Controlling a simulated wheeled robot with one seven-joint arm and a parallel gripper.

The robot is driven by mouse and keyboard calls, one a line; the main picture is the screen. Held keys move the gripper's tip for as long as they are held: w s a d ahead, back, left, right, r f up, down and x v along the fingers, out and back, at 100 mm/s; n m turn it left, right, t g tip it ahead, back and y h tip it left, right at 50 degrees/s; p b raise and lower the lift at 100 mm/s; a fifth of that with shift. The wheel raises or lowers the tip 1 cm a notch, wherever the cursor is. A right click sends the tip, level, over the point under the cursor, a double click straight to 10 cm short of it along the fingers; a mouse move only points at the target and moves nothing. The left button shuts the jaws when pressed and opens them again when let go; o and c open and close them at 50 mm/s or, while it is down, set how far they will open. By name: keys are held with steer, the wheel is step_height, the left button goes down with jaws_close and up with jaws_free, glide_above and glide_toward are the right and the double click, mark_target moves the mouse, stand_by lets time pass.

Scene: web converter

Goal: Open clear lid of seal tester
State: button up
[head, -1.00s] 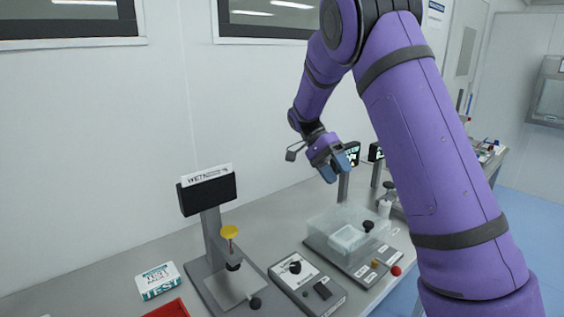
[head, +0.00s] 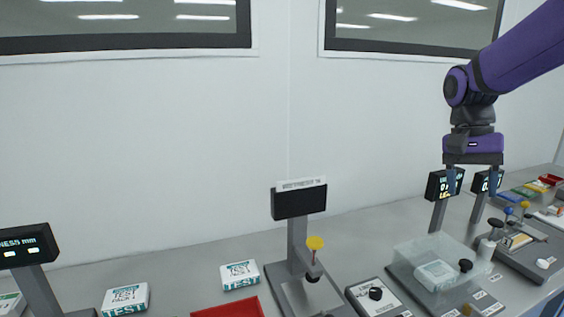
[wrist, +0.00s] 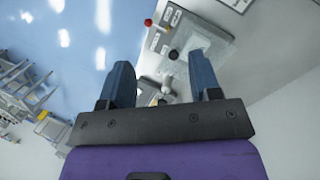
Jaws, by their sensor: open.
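The seal tester's clear lid (head: 418,256) is a see-through box on a grey base at the right of the head view. It looks closed over a white test pack (head: 436,275), and a black knob (head: 466,265) sits at its right side. My gripper (head: 472,188) points down, open and empty, above and behind the lid, in front of two small screens.
A stand with a dark display (head: 298,203) and a yellow knob (head: 315,243) rises left of the tester. A control box (head: 372,300) lies between them. Test packs and a red tray (head: 228,310) lie further left. More devices stand at the right.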

steer(key=s+a+r+n+t, duration=0.1)
steer(key=s+n+t, duration=0.3)
steer(key=s, duration=0.4)
steer(key=s+a+r+n+t, duration=0.1)
steer(key=s+a+n+t, duration=0.2)
steer(key=s, duration=0.6)
steer(key=shift+a+n+t+y, duration=0.35)
steer(key=shift+n+t+y, duration=0.05)
steer(key=shift+t, duration=0.2)
steer(key=shift+r, duration=0.1)
steer(key=m+g, duration=0.5)
steer(key=m, duration=0.9)
glide_above(467, 262)
step_height(467, 262, down, 18)
step_height(467, 262, down, 11)
steer(key=shift+a+r, duration=0.1)
steer(key=shift+r, duration=0.1)
